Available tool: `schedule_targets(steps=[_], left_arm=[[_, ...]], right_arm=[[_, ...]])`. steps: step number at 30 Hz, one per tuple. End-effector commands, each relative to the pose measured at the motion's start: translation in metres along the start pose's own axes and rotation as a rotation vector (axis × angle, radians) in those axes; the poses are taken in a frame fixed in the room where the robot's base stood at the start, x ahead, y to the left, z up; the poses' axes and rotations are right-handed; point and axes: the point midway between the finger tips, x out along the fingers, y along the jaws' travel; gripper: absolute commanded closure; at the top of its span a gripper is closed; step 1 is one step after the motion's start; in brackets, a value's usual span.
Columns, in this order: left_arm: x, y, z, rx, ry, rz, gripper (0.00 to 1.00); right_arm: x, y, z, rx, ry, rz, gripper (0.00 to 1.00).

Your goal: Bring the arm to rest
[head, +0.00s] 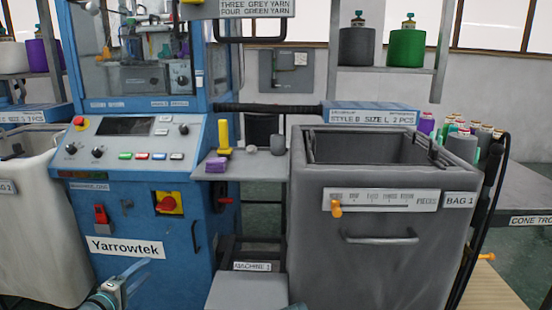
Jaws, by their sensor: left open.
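My left gripper (112,292) shows at the bottom left of the head view, low in front of the blue knitting machine (190,255). It is open, with nothing seen between its fingers. It is apart from the machine's control panel (140,140) and from the grey bag 1 bin (375,270). Most of the left arm is below the picture's edge. My right gripper is not in view.
A small shelf (255,170) between machine and bin holds a yellow spool (223,135) and small items. A white bag (35,215) stands at the left. A cone trolley (525,185) stands at the right. A low grey step (247,290) is at bottom centre.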

Motion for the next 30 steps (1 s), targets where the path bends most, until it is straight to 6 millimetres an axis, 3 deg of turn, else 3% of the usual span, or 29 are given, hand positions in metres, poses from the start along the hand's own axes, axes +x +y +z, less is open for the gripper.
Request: schedule_targets(steps=[8,11,15,18,21,24,30], left_arm=[[0.034,-0.030,0.099,0.179,-0.266,-0.162,0.49],[0.042,-0.052,0.157,0.298,-0.429,-0.265,0.49],[0.034,-0.093,0.241,0.516,-0.689,-0.448,0.49],[0.017,-0.120,0.285,0.679,-0.853,-0.582,0.49],[-0.004,-0.141,0.314,0.838,-0.986,-0.712,0.49],[-0.022,-0.155,0.330,0.975,-1.076,-0.823,0.49],[-0.049,-0.166,0.344,1.192,-1.176,-0.998,0.49]], right_arm=[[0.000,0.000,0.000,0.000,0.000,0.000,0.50],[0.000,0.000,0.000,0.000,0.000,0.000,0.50],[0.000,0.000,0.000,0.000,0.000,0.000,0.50],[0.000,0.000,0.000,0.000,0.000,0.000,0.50],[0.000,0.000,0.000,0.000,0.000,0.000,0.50],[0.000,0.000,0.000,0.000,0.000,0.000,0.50],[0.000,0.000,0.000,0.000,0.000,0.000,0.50]])
